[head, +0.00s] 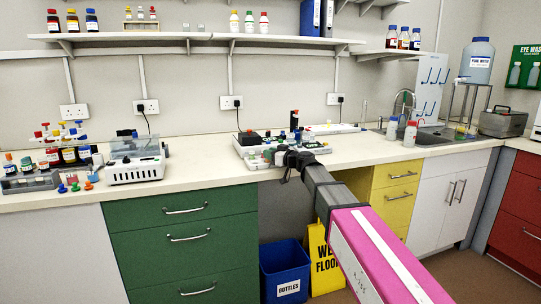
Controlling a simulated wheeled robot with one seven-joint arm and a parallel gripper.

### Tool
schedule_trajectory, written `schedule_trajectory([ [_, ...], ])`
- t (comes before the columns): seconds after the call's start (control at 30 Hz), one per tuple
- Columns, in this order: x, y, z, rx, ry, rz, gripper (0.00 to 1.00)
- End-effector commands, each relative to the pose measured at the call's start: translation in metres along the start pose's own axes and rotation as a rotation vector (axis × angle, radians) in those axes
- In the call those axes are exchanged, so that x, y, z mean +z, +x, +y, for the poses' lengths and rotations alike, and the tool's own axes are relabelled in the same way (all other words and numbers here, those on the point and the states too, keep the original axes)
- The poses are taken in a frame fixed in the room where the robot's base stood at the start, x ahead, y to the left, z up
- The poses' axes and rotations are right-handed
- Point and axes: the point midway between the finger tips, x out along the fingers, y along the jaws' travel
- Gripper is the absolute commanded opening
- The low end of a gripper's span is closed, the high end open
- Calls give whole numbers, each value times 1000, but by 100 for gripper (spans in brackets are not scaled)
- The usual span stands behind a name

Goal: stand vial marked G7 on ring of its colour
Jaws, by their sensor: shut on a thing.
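My gripper (281,157) is at the far end of my arm, low over the front of the white equipment on the middle of the bench. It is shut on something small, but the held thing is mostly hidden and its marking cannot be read. A pale tray with small coloured spots (259,161) lies just left of the gripper; I cannot make out rings on it. No G7 label is legible.
A rack of bottles and vials (30,183) stands at the bench's left, with loose coloured caps (75,186) beside it. A white bench instrument (135,168) is left of the gripper. Bare worktop (205,170) lies between. The sink (425,138) and squeeze bottles (410,133) are right.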

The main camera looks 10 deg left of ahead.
Motion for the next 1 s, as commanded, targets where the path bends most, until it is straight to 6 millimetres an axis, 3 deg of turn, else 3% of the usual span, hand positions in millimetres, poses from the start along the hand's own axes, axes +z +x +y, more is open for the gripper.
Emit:
schedule_trajectory([
  [0.37, 5, 0, 0, 0, 1, 0, 3],
  [0.4, 5, 0, 0, 0, 1, 0, 28],
  [0.47, 5, 0, 0, 0, 1, 0, 48],
  [0.5, 5, 0, 0, 0, 1, 0, 51],
  [0.8, 6, -1, 0, 0, 1, 0, 51],
  [1.0, 6, -26, -1, 3, 1, 0, 51],
])
